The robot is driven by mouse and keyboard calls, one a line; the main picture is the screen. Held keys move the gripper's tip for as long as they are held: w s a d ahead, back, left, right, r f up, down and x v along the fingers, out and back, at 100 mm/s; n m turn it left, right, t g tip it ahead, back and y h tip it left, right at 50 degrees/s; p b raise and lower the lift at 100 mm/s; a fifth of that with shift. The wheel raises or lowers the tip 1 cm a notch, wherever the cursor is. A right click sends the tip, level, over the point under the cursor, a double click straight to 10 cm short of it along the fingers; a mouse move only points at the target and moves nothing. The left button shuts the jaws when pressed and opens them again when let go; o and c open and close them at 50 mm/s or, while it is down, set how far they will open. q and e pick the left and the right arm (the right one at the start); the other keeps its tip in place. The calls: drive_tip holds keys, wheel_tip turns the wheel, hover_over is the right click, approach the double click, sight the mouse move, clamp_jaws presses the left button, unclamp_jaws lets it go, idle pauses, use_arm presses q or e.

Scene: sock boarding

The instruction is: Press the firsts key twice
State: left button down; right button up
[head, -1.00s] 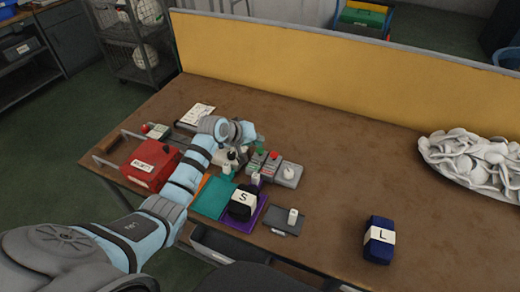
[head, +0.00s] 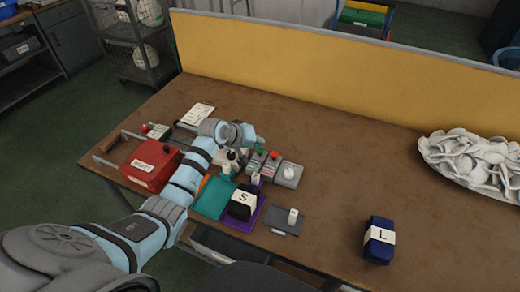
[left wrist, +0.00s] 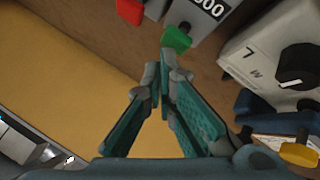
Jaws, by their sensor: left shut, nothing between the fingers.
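In the left wrist view, my left gripper (left wrist: 163,78) is shut and empty, its teal-padded fingers meeting at the tips. A green key (left wrist: 176,40) sits just beyond the fingertips; I cannot tell whether they touch it. It sticks out from a grey counter (left wrist: 207,12) whose number window shows zeros. A red key (left wrist: 130,10) is on a neighbouring counter. In the head view, the counters (head: 256,163) stand on the table to the right of my left gripper (head: 240,158), which is partly hidden by its own wrist. No readable label marks the firsts key. My right gripper is out of view.
A red box (head: 151,164), a black sock bundle marked S (head: 242,202), a navy bundle marked L (head: 379,240) and a sock pile (head: 478,162) lie on the table. A yellow partition (head: 340,85) closes the back.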

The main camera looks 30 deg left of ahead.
use_arm(q)
drive_tip(key=shift+f+b, duration=0.3)
drive_tip(key=shift+f, duration=0.35)
idle(0.5)
drive_tip(key=shift+r+p, duration=1.1)
drive_tip(key=shift+p, duration=0.2)
wheel_tip(320, 180, up, 5)
drive_tip(key=p, duration=0.5)
drive_tip(key=shift+r+p, duration=0.15)
drive_tip(key=shift+p, duration=0.2)
